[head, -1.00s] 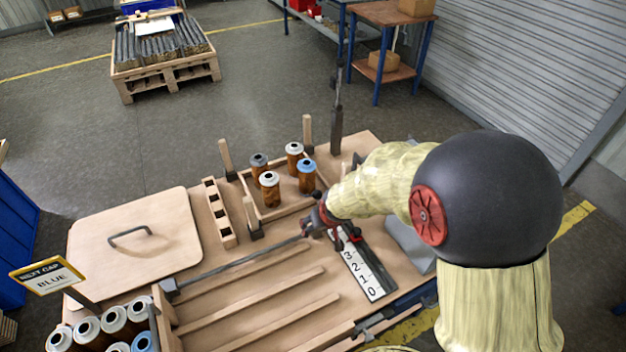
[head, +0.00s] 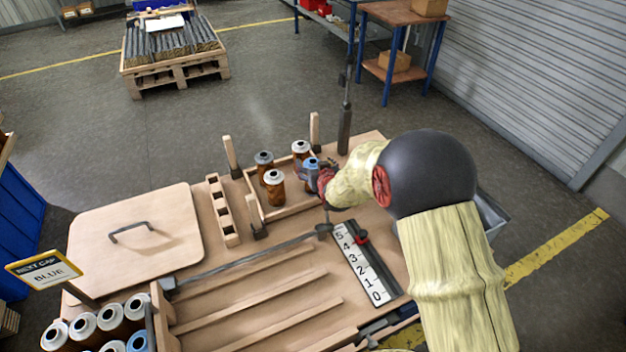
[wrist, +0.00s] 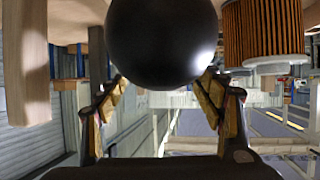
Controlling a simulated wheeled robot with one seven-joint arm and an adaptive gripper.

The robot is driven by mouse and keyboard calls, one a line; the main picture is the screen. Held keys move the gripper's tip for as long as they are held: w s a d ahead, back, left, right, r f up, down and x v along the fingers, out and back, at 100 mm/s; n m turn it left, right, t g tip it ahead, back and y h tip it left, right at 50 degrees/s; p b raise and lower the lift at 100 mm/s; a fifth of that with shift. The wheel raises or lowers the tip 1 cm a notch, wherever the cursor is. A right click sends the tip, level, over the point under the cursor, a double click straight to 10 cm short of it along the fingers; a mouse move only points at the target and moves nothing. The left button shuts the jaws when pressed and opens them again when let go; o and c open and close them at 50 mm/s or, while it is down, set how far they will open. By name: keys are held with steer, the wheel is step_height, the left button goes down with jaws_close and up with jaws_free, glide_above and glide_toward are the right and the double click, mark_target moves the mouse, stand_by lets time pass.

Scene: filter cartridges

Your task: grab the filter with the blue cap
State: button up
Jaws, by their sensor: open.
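The filter with the blue cap (head: 311,166) stands upright in the wooden tray on the bench, at its right side in the head view. My gripper (head: 324,182) is beside it, on its right, and partly covers it. In the wrist view my gripper (wrist: 165,85) is open, with one finger on each side. A large dark round thing (wrist: 162,45) fills the space by the fingertips; I cannot tell what it is. The blue cap does not show there. A pleated orange filter with a pale cap (wrist: 265,35) is at upper right.
Several other filters, such as one with a grey cap (head: 274,178), share the tray (head: 290,209). Wooden posts (head: 231,157) stand around it. A rod with a grey end (head: 323,229) and a numbered strip (head: 362,268) lie nearer. Another blue-capped filter (head: 138,342) is in the lower-left crate.

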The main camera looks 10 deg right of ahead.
steer(key=shift+b+x, duration=0.3)
steer(key=shift+x, duration=1.2)
steer(key=shift+f, duration=0.1)
steer(key=shift+s, duration=0.1)
steer(key=c, duration=0.3)
steer(key=c, duration=1.3)
steer(key=shift+c, duration=0.2)
